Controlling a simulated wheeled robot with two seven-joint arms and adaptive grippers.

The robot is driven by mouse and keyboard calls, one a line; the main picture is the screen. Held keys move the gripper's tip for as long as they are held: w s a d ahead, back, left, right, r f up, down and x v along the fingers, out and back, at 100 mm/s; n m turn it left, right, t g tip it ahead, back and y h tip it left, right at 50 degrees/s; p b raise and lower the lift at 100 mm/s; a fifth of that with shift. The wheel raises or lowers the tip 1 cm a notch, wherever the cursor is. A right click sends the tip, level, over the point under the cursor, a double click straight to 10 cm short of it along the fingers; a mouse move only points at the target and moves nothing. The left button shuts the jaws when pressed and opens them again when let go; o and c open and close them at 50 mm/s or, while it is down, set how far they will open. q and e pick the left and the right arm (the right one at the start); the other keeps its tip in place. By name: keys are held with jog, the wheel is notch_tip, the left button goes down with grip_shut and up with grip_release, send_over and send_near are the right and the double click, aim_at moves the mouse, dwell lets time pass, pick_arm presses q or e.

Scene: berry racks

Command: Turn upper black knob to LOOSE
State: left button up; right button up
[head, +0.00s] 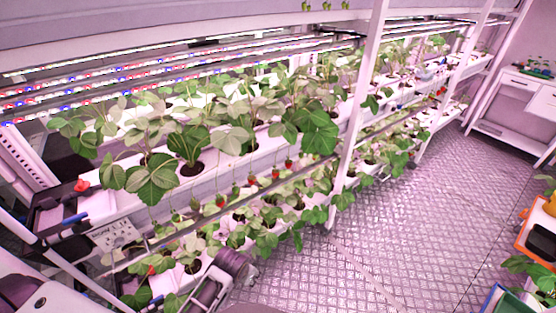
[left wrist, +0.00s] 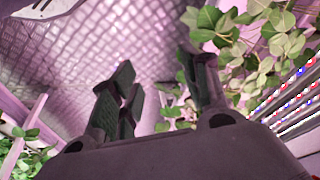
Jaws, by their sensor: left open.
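No black knob can be made out clearly in either view. In the head view a small pale panel (head: 116,236) with tiny dark marks is at the left end of the rack, too small to read; I cannot tell whether the knob is on it. My left gripper (left wrist: 162,88) is open in the left wrist view, with its dark fingers apart and nothing between them. Part of my left arm shows at the bottom of the head view, in front of the lower plants. My right gripper is not in view.
The planted rack has an upper trough (head: 225,165) and leafy plants with red berries (head: 221,200). A red knob-like piece (head: 82,185) is at its left end. A white post (head: 352,120) stands in front. The patterned floor (head: 400,220) is clear. An orange tray (head: 522,240) is at the right.

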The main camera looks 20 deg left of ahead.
pick_arm(q)
jog(key=w+d+r+m+t+y+p, duration=0.1)
jog(key=w+d+r+m+t+y, duration=0.15)
jog(key=w+r, duration=0.95)
jog(key=w+d+r+m+t+y, duration=0.1)
jog(key=w+r+m+t, duration=0.35)
jog(key=r, duration=1.35)
jog(key=w+d+r+m+g+y+p, duration=0.1)
jog(key=w+r+m+y, duration=0.1)
jog(key=w+r, duration=1.05)
jog(key=s+d+r+m+t+y, duration=0.1)
jog(key=d+r+y, duration=0.1)
jog(key=r, duration=1.7)
jog(key=s+d+r+m+t+y, duration=0.2)
jog(key=d+r+y, duration=0.1)
jog(key=r, duration=1.5)
jog(key=shift+s+r+t+y, duration=0.3)
jog(key=shift+r+y, duration=0.1)
jog(key=shift+y, duration=0.35)
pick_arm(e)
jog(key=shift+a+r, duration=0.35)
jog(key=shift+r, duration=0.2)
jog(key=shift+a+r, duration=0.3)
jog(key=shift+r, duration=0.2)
pick_arm(q)
jog(key=shift+w, duration=0.15)
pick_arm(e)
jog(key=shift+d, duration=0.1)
